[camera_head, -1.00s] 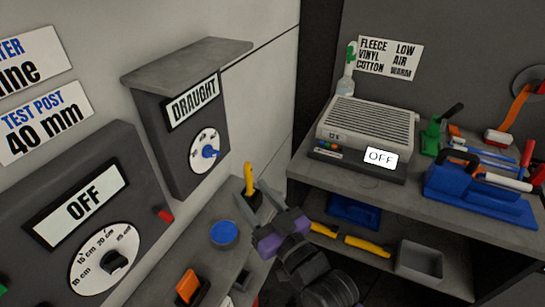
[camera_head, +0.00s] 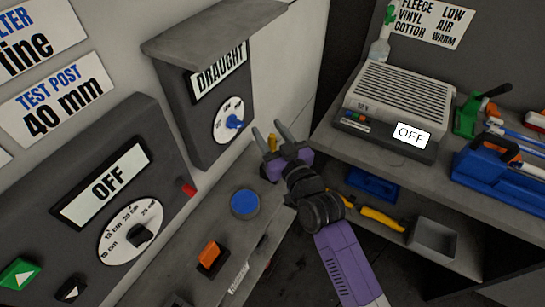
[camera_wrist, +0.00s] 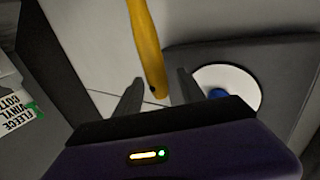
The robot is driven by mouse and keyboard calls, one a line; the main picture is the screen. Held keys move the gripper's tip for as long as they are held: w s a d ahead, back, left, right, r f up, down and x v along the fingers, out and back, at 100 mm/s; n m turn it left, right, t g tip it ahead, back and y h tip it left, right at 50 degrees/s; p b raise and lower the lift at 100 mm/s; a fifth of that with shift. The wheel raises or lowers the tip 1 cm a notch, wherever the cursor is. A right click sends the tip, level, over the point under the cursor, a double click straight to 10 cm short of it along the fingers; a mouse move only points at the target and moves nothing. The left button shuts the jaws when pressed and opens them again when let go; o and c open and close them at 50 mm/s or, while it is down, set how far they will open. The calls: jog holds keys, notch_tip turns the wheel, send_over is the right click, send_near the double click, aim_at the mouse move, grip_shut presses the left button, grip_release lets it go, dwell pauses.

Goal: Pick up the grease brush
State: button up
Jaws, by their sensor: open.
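A yellow handle, which looks like the grease brush (camera_head: 272,141), stands at the far end of the left counter. In the head view only a small part of it shows between my fingers. In the wrist view the yellow handle (camera_wrist: 147,45) comes down from the top edge, and its rounded end with a dark hole lies between the fingertips. My gripper (camera_head: 271,131) is open around or just short of the handle, and I see no clear contact. It also shows in the wrist view (camera_wrist: 158,84). The brush's bristle end is hidden.
The draught box (camera_head: 205,110) hangs on the wall just left of my gripper. A blue disc (camera_head: 245,203) and an orange switch (camera_head: 210,256) are on the left counter (camera_head: 175,250). The right bench (camera_head: 375,153) holds a heater-like unit (camera_head: 405,100) marked OFF and blue tools.

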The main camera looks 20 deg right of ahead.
jog(key=shift+w, duration=0.6)
grip_shut()
